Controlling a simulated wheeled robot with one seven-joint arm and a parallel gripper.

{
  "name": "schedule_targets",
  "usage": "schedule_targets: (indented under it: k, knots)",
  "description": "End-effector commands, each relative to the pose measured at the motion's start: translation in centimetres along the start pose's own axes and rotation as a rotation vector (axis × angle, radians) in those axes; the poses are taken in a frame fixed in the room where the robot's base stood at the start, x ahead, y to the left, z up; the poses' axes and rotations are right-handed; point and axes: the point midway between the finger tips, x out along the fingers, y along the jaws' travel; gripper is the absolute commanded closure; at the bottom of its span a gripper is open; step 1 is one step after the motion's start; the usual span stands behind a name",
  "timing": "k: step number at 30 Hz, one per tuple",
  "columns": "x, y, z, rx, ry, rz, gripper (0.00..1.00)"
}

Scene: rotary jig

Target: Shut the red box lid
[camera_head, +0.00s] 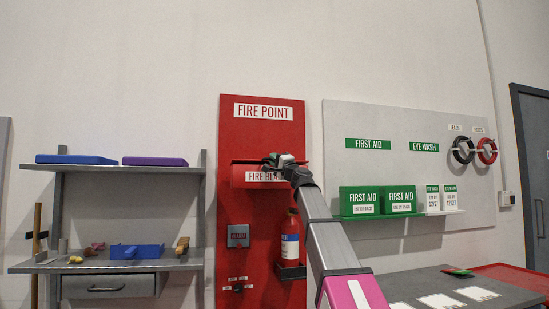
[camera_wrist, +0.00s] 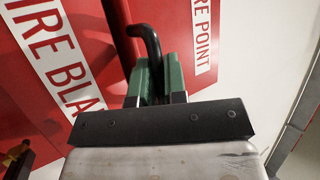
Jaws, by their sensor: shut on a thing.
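The red box (camera_head: 240,176), labelled FIRE BLA..., is mounted on the red FIRE POINT panel; its label and front (camera_wrist: 62,62) show slanted in the wrist view. A dark red edge, apparently the lid (camera_wrist: 118,32), runs along its top, seen nearly edge-on; I cannot tell its exact angle. My gripper (camera_head: 279,158) is at the box's top edge, right of its middle. In the wrist view its green fingers (camera_wrist: 158,78) are shut on a black bent handle (camera_wrist: 149,38) beside that edge. The handle's lower end is hidden between the fingers.
A fire extinguisher (camera_head: 290,242) hangs below the box, close to my arm. An alarm box (camera_head: 238,236) is lower left. To the right, green first aid boxes (camera_head: 359,200) sit on a shelf. A workbench (camera_head: 110,263) stands left.

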Motion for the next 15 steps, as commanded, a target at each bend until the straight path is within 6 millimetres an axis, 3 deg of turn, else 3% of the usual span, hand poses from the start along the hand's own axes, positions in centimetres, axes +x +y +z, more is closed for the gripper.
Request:
schedule_targets:
  k: [15]
  knots:
    - [-0.8, 1.4, 0.3, 0.0, 0.0, 0.003, 1.0]
